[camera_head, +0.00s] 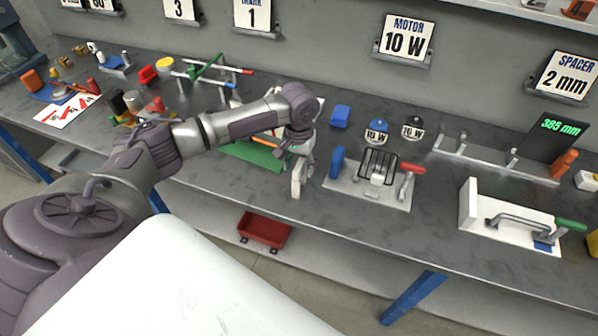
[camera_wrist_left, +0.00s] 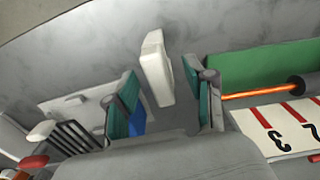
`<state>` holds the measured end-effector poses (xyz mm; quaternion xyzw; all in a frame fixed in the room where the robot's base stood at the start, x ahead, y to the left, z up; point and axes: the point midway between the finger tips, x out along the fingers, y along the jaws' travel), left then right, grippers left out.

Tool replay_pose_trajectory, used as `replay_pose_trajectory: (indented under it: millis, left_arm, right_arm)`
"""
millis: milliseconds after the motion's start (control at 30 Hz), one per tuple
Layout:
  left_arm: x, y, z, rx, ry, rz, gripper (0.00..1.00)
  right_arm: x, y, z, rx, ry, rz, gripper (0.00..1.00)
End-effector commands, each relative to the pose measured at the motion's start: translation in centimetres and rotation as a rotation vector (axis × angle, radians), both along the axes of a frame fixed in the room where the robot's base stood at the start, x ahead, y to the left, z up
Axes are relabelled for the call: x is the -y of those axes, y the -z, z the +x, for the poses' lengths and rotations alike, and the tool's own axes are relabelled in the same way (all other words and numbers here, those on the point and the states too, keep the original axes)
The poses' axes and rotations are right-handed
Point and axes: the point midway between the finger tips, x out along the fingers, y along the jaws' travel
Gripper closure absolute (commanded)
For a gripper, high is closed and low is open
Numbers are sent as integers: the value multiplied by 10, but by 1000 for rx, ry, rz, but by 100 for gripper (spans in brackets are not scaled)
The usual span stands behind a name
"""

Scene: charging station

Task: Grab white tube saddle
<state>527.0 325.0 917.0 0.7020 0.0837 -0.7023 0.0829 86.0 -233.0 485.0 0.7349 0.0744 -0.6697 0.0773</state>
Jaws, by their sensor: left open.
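The white tube saddle (camera_wrist_left: 157,68) is a small, pale, elongated block on the grey bench top. In the left wrist view it shows beyond and between the two teal-padded fingers of my left gripper (camera_wrist_left: 161,80), with gaps on both sides. The gripper is open and empty. In the head view my left gripper (camera_head: 300,152) points down at the bench, and the saddle (camera_head: 297,181) shows just below it, near the front edge. The gripper partly hides its upper end. My right gripper is in neither view.
A clamp fixture (camera_head: 345,190) with a red handle stands close on the right. A green mat (camera_head: 250,154) lies on the left. A blue block (camera_head: 340,116) and two weights are behind. A red bin (camera_head: 265,229) sits on the lower shelf.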

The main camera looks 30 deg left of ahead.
Motion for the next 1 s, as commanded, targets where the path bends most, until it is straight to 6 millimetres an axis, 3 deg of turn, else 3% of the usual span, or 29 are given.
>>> replay_pose_trajectory:
  millis: [133,367,700,1000]
  left_arm:
    - [0,12,0,0,-1,0,46]
    - [0,14,0,1,0,-1,46]
    - [0,13,0,1,1,-1,100]
    - [0,12,1,1,1,-1,100]
  right_arm:
    - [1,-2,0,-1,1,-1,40]
    - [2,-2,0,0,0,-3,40]
    - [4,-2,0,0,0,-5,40]
    - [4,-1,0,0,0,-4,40]
